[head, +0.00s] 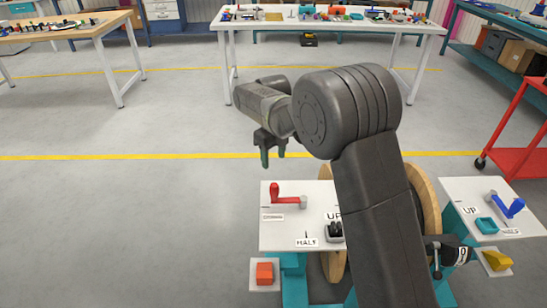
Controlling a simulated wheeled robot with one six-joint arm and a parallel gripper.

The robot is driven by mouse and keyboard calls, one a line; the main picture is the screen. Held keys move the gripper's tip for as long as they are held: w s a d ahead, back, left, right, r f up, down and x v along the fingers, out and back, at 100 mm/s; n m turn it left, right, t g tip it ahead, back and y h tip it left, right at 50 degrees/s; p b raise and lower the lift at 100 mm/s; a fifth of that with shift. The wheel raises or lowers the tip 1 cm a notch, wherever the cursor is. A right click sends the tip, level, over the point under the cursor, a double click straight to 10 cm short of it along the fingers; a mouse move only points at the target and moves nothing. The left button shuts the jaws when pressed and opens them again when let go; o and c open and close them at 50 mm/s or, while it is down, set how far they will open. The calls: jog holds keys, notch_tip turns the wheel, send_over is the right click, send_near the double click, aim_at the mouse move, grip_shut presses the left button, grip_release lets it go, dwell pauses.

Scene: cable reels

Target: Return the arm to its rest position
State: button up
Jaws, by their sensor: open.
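My arm rises through the middle of the head view, its thick dark links covering part of the bench below. My gripper (270,148) hangs from the wrist left of the large joint, fingers pointing down. It is open and empty, apart from anything, with floor behind it in the picture. Behind my arm is a wooden cable reel (424,205), mostly hidden, on a teal stand. A white panel (285,240) to its left carries a red crank handle (286,194) and labels, one reading HALF. A white panel (460,195) to its right carries a blue lever (512,207).
An orange block (264,273) sits on a small plate at lower left, and a yellow one (497,260) at lower right. A red cart (522,145) stands at the right. A white table (330,24) and a wooden table (60,32) hold small items. The left floor is clear.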

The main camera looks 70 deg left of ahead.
aim_at(273, 184)
notch_tip(273, 184, down, 14)
jog(key=shift+b, duration=0.4)
jog(key=shift+r, duration=0.2)
dwell(0.4)
